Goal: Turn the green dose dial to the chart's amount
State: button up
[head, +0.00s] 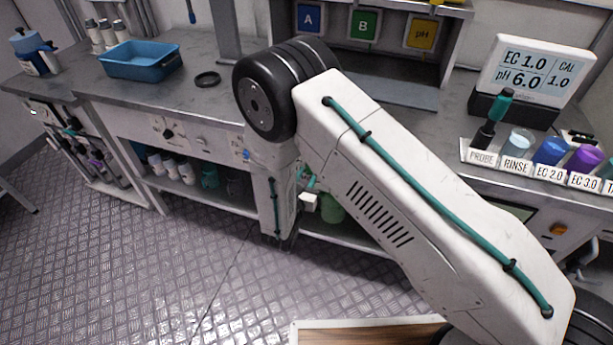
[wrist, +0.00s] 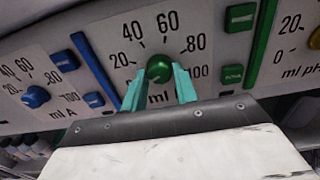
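The green dial (wrist: 159,68) sits on the white panel in the wrist view, with a scale marked 20, 40, 60, 80 and 100 ml around it. Where its pointer stands I cannot tell. My gripper (wrist: 158,78) has its two teal fingers apart, one on each side of the dial, with small gaps showing between fingers and knob. Whether the fingertips reach past the knob's face is unclear. In the head view my arm hides the green dial, and only a bit of teal finger shows below the counter edge. I see no readable dose chart.
A blue dial (wrist: 36,97) with its own scale is to the left, and green buttons (wrist: 240,17) are to the right. A meter display (head: 535,65) reads EC 1.0, pH 6.0. Labelled cups and a blue tray (head: 141,60) stand on the counter.

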jog(key=shift+m, duration=0.3)
jog(key=m, duration=0.3)
jog(key=shift+m, duration=2.5)
jog(key=o, duration=1)
jog(key=shift+c, duration=0.2)
jog(key=shift+a, duration=0.1)
jog(key=v, duration=0.7)
jog(key=shift+s, duration=0.4)
jog(key=shift+a, duration=0.1)
